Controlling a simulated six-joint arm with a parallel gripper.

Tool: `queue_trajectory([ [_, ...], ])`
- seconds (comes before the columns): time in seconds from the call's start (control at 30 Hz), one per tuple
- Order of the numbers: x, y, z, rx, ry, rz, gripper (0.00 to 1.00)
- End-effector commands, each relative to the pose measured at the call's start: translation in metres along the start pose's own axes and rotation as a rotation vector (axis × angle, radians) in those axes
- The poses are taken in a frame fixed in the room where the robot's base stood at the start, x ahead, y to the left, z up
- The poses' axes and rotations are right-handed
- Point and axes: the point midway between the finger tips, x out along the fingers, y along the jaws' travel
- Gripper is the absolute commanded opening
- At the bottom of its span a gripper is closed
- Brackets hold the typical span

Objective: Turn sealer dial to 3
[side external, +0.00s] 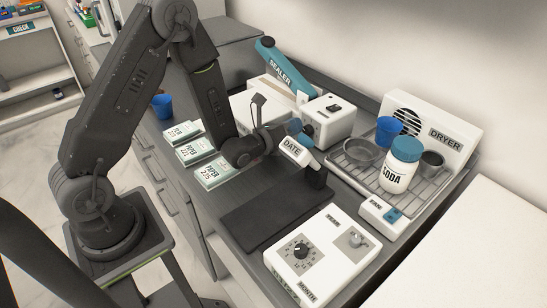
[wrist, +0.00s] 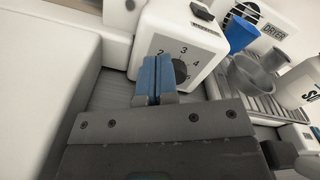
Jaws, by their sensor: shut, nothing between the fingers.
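The sealer (side external: 328,119) is a white box with a dark switch on top, with a blue lever (side external: 280,67) labelled SEALER behind it. In the wrist view its front face (wrist: 205,60) carries a dark round dial (wrist: 180,71) with printed numbers, including 2, 3 and 4. My gripper (wrist: 153,74) is shut and empty, its blue fingertips together in front of the dial's left part. They hide that part, and I cannot tell whether they touch it or where the dial points. In the side view my gripper (side external: 294,127) is in front of the sealer box.
A white block labelled DATE (side external: 293,151) is close to my gripper. A dryer (side external: 440,125), blue cup (side external: 388,131) and soda jar (side external: 399,170) stand on the right. A white dial box (side external: 322,253) is in front. Paper packs (side external: 213,172) lie left of the dark mat (side external: 262,210).

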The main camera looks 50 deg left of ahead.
Motion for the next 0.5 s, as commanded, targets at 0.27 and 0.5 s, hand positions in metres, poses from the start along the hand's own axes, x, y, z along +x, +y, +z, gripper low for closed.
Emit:
queue_trajectory([
  [0.27,0.008,-0.009,0.0,0.005,0.003,-0.009,0.0],
  [0.5,0.008,-0.017,0.001,0.005,0.004,-0.015,0.0],
])
